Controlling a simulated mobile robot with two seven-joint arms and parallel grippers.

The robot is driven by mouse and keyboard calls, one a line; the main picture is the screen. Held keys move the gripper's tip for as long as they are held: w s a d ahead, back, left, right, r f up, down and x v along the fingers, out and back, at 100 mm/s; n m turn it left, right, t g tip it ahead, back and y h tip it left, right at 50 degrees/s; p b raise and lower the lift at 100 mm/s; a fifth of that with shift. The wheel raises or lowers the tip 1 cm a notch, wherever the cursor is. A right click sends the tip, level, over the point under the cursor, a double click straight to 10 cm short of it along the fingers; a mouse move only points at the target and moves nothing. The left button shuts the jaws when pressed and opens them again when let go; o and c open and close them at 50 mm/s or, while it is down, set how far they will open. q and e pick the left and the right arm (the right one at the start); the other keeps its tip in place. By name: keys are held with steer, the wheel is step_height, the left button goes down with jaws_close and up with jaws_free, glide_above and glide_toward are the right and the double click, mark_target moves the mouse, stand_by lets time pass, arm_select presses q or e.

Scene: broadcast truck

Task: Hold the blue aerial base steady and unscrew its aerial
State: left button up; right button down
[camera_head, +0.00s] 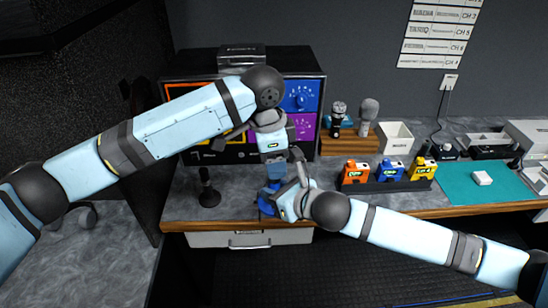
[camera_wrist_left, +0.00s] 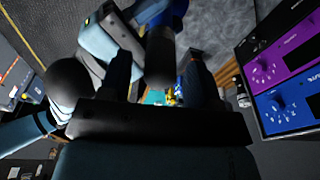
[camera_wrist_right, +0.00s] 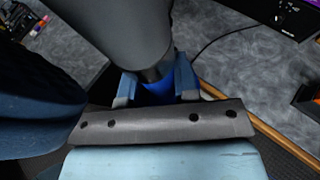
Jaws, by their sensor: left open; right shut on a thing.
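The blue aerial base (camera_head: 266,207) is near the front edge of the counter, partly hidden by my right gripper (camera_head: 284,199). My right gripper is shut on it; the right wrist view shows the blue base (camera_wrist_right: 158,92) between the fingers. A thick dark grey aerial (camera_wrist_right: 125,30) rises from the base there. My left gripper (camera_head: 276,168) is open above the base, pointing down. In the left wrist view the dark aerial (camera_wrist_left: 160,55) shows between its spread fingers (camera_wrist_left: 158,80). I cannot tell whether the fingers touch it.
A black stand (camera_head: 208,190) is on the counter at left. A rack with orange, blue and yellow units (camera_head: 388,172) stands right of my grippers. A monitor panel (camera_head: 300,97) is behind my left gripper. A teal mat (camera_head: 470,190) lies at far right.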

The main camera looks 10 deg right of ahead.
arm_select(q)
step_height(320, 180, up, 4)
steer(key=shift+f, duration=0.15)
steer(key=shift+o, duration=0.5)
steer(key=shift+r, duration=0.55)
step_height(320, 180, up, 7)
steer(key=m+y, duration=0.1)
steer(key=m, duration=1)
steer(key=shift+m, duration=0.3)
step_height(320, 180, down, 12)
steer(key=shift+r, duration=0.15)
